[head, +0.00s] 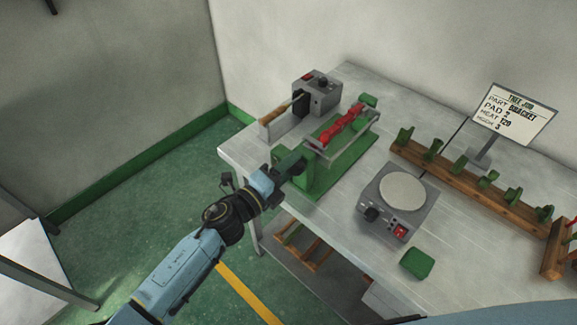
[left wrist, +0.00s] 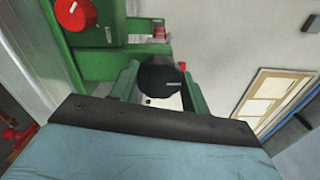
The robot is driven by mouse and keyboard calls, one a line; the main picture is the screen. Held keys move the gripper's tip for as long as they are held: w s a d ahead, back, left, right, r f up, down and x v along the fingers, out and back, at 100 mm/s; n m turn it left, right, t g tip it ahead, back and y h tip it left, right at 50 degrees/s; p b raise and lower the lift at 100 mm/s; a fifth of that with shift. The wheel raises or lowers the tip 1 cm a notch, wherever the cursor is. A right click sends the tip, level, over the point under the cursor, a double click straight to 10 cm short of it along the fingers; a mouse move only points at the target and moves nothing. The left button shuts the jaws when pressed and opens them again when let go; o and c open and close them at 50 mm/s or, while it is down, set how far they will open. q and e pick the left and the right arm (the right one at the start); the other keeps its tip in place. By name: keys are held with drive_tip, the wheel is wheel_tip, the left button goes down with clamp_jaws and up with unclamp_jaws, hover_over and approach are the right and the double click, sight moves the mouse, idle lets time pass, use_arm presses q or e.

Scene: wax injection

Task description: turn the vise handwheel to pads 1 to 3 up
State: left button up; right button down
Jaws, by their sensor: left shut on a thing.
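The green vise (head: 345,165) stands near the left edge of the table, with a row of red pads (head: 342,125) along its top. My left gripper (head: 291,162) reaches its near end from the left. In the left wrist view the two green fingers (left wrist: 160,88) are shut around the black handwheel (left wrist: 158,79), which bears a short white mark. In the head view the gripper hides the handwheel. Part of the green vise (left wrist: 105,58) and a red round part with a white mark (left wrist: 75,13) show at the upper left there. My right gripper is not in view.
A grey box with a wood-handled tool (head: 318,95) stands behind the vise. A grey hotplate (head: 402,192) and a green block (head: 417,263) are to the right. A wooden rack (head: 470,180) of green pieces and a sign (head: 513,122) stand farther right.

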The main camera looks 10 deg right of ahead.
use_arm(q)
drive_tip(key=shift+f, duration=0.1)
drive_tip(key=o, duration=1)
drive_tip(key=v, duration=1.3)
drive_tip(key=shift+s+a, duration=0.15)
